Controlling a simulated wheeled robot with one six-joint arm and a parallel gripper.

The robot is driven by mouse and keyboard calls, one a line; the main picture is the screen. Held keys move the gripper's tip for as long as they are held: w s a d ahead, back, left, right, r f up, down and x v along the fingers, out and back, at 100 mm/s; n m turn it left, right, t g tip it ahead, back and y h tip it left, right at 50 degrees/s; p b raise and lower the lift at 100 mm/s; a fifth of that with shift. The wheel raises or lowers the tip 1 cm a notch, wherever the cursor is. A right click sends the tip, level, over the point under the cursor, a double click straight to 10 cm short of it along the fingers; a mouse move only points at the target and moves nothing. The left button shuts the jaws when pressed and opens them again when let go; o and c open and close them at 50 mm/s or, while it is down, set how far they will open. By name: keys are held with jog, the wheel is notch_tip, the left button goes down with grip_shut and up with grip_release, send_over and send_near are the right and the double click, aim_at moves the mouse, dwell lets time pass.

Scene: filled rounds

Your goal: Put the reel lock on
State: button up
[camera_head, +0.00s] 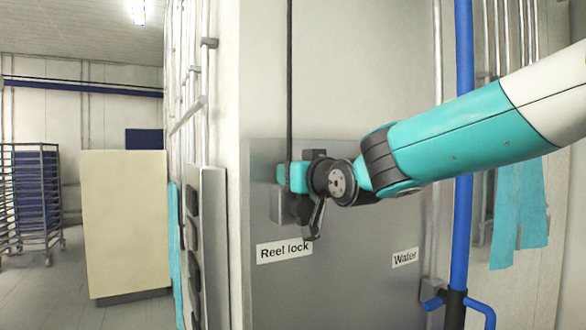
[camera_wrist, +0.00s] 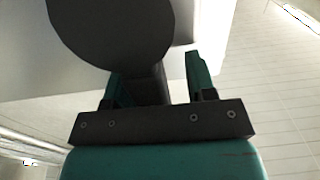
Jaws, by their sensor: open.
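The reel lock label (camera_head: 285,251) is on the grey panel (camera_head: 350,280), below my gripper. My gripper is at the panel above this label, with its fingers mostly hidden behind my wrist in the head view. In the wrist view my gripper (camera_wrist: 156,76) is open, its two teal fingers apart. A dark bar (camera_wrist: 153,84) shows between them, running up to a large dark round disc (camera_wrist: 110,28). I cannot tell whether the fingers touch the bar. In the head view a dark lever-like part (camera_head: 315,218) hangs beside a small grey plate (camera_head: 284,206), partly hidden by my wrist.
A second label, Water (camera_head: 405,258), is on the panel to the right. A thick blue pipe (camera_head: 462,130) runs vertically beyond it. A thin dark line (camera_head: 289,80) hangs above my gripper.

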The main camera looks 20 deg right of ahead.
jog(key=shift+d, duration=0.2)
grip_shut()
jog(key=shift+a+n+b, duration=0.4)
jog(key=shift+n+b, duration=0.3)
jog(key=shift+b, duration=0.35)
grip_release()
jog(key=shift+s, duration=0.1)
